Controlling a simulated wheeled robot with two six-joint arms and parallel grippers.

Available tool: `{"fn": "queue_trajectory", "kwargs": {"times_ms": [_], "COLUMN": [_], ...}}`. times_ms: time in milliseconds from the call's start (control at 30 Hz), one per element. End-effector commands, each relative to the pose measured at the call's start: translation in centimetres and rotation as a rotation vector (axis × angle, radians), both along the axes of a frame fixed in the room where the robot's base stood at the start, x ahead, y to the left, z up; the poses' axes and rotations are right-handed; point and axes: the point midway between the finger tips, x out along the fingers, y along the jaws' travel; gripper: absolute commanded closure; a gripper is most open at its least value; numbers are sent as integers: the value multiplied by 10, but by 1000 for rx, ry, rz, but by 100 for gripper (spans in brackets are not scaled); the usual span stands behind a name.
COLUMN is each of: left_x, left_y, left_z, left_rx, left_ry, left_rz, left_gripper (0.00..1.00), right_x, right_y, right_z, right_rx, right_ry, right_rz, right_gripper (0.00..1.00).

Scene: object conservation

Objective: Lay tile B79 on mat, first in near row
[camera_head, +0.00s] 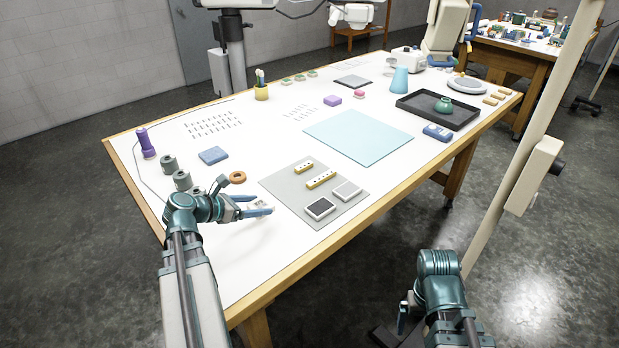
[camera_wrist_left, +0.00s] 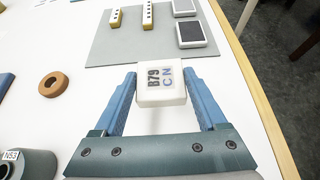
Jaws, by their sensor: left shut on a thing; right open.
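My left gripper (camera_head: 262,205) is shut on a small white tile (camera_wrist_left: 160,97), holding it between its two blue fingers (camera_wrist_left: 161,102). The tile reads B79 and CN in the left wrist view. The gripper is over the bare white table, just left of a grey mat (camera_head: 280,181). The grey mat also shows ahead of the tile in the left wrist view (camera_wrist_left: 120,49). A larger pale blue mat (camera_head: 358,138) lies empty near the table's middle. My right arm shows at the lower right, but its fingertips are not visible.
On the grey mat lie two yellow dotted bars (camera_head: 321,179) and two framed pads (camera_head: 320,208). An orange ring (camera_head: 237,177), grey spools (camera_head: 182,180) and a blue block (camera_head: 213,155) are nearby. A black tray (camera_head: 410,107) with a green pot stands beyond the pale blue mat.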

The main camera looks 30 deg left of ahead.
Motion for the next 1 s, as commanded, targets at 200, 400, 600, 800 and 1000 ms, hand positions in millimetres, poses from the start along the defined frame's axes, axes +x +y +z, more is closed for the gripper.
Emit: {"fn": "queue_trajectory", "kwargs": {"times_ms": [200,400,600,800,1000], "left_x": [8,54,103,134,142], "left_y": [0,-12,-25,-34,-36], "left_z": [-1,-6,-11,-13,-14], "left_rx": [0,1,0,0,0], "left_ry": [-1,-1,0,-1,0], "left_rz": [0,-4,-4,0,1], "left_gripper": [91,91,91,91,91], "right_x": [0,0,0,0,0], "right_y": [0,0,0,0,0], "right_z": [-1,-6,-11,-13,-14], "right_rx": [0,0,0,0,0], "right_ry": [0,0,0,0,0], "right_rz": [0,0,0,0,0], "right_gripper": [0,0,0,0,0]}}
